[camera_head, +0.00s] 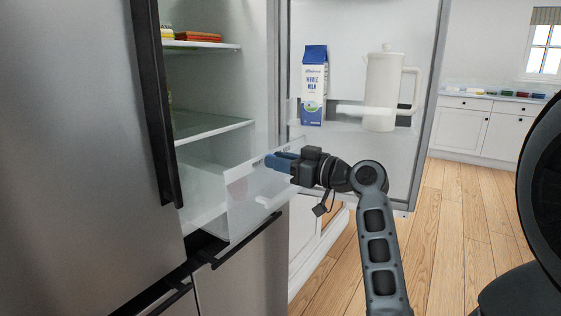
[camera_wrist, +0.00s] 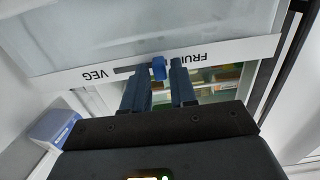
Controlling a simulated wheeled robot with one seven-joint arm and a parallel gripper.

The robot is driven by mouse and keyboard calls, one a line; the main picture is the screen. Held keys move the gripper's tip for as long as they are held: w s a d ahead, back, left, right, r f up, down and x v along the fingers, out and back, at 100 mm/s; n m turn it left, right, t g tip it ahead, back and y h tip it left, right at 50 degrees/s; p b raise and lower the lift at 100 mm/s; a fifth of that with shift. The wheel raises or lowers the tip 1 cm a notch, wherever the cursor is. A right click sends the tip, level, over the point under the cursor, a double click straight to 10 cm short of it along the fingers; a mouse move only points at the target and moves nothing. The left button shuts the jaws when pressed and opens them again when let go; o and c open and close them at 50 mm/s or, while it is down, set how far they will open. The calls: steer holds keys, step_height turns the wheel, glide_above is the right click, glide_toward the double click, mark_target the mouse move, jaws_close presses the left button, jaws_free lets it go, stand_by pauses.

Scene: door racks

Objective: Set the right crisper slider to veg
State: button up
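The right crisper drawer (camera_head: 250,203) is a translucent bin standing out from the fridge in the head view. Its white front strip (camera_wrist: 62,79) carries upside-down VEG and FRUIT labels in the wrist view, VEG at left and FRUIT at right, partly hidden by a finger. A blue slider knob (camera_wrist: 159,68) sits toward the FRUIT side, with dark slot showing on its VEG side. My gripper (camera_head: 272,162) is at the drawer's top edge. In the wrist view my gripper (camera_wrist: 160,76) is open, its fingertips on either side of the knob with visible gaps.
The open fridge door (camera_head: 345,55) stands behind my arm, holding a milk carton (camera_head: 314,88) and a white pitcher (camera_head: 381,92). A glass shelf (camera_head: 208,128) is above the drawer. The closed left fridge door (camera_head: 75,150) is at left. Wooden floor (camera_head: 460,215) is clear at right.

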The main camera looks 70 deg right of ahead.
jaws_close()
stand_by(0.3)
